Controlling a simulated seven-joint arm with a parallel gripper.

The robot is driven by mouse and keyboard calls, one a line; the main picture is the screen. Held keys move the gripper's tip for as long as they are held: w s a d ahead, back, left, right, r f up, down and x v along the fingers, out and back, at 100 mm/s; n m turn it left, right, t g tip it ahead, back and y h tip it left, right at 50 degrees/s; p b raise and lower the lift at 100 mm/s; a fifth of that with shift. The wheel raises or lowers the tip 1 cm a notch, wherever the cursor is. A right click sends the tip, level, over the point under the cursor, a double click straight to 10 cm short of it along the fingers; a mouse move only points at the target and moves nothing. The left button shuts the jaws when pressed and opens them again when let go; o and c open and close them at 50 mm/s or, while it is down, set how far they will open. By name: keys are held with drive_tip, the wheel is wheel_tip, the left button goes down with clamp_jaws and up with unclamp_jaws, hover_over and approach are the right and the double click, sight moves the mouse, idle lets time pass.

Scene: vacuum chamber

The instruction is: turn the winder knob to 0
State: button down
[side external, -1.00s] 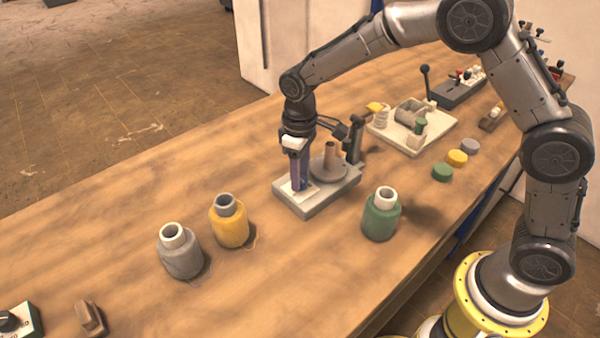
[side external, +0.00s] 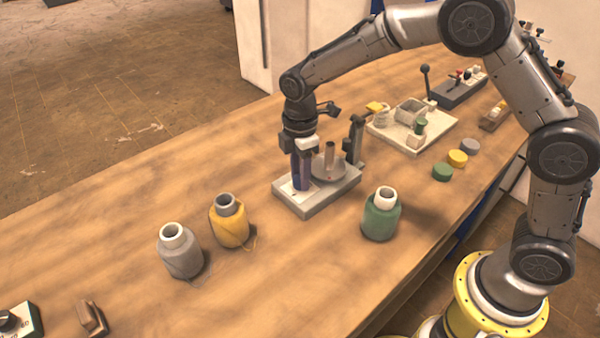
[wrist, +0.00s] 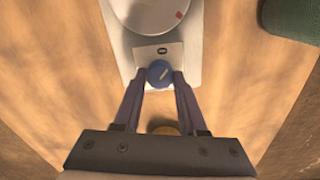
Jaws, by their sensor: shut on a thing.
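The winder (side external: 318,203) has a grey base on the bench, with a round plate (side external: 341,172), a brown spindle and a dark upright post. Its round blue knob (wrist: 159,73) sits on a white label plate (wrist: 180,58) and carries a pale pointer line, tilted up to the right in the wrist view. A small dark mark on the label lies just above the knob; I cannot read it surely. My gripper (wrist: 159,78) points down with its fingers shut on the knob from both sides. In the side external view my gripper (side external: 301,187) hides the knob.
A grey spool (side external: 181,258) and a yellow spool (side external: 230,228) stand left of the winder, a green spool (side external: 381,220) right of it. A pale tray (side external: 398,140) with parts and several coloured discs lie beyond. Bare bench surrounds the winder.

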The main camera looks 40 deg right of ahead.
drive_tip(key=n, duration=0.5)
drive_tip(key=shift+r, duration=0.15)
drive_tip(key=shift+n, duration=0.3)
idle(0.3)
drive_tip(key=shift+c, duration=2.3)
unclamp_jaws()
wheel_tip(320, 180, up, 14)
